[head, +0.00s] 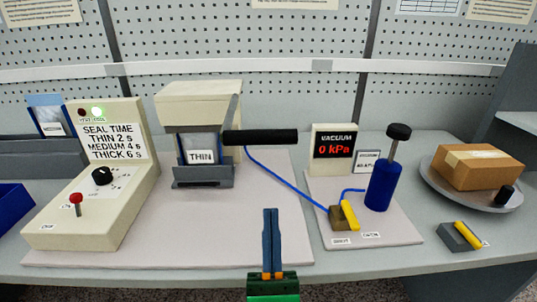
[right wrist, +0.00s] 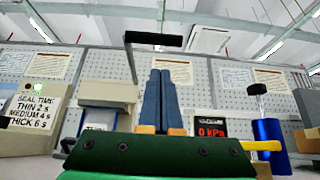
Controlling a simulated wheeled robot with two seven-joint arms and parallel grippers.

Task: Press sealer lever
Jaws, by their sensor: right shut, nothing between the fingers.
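The sealer (head: 198,105) is a cream press head on a dark grey base, standing on the pale board. A clear pouch labelled THIN (head: 201,148) sits in its mouth. The sealer lever is a grey arm with a black bar handle (head: 260,137) pointing right. In the right wrist view the handle (right wrist: 153,38) shows above and left of the fingers. My right gripper (head: 271,212) is shut and empty, its blue fingers upright in front of the board's edge, below and apart from the handle. It also shows in the right wrist view (right wrist: 161,75). My left gripper is not in view.
A control box (head: 100,185) with a dial, red toggle and lit green lamp stands left. Right are a vacuum display (head: 333,147) reading 0 kPa, a blue pump (head: 382,185), a yellow-handled valve (head: 348,214) and a brown parcel (head: 477,166). The board between gripper and sealer is clear.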

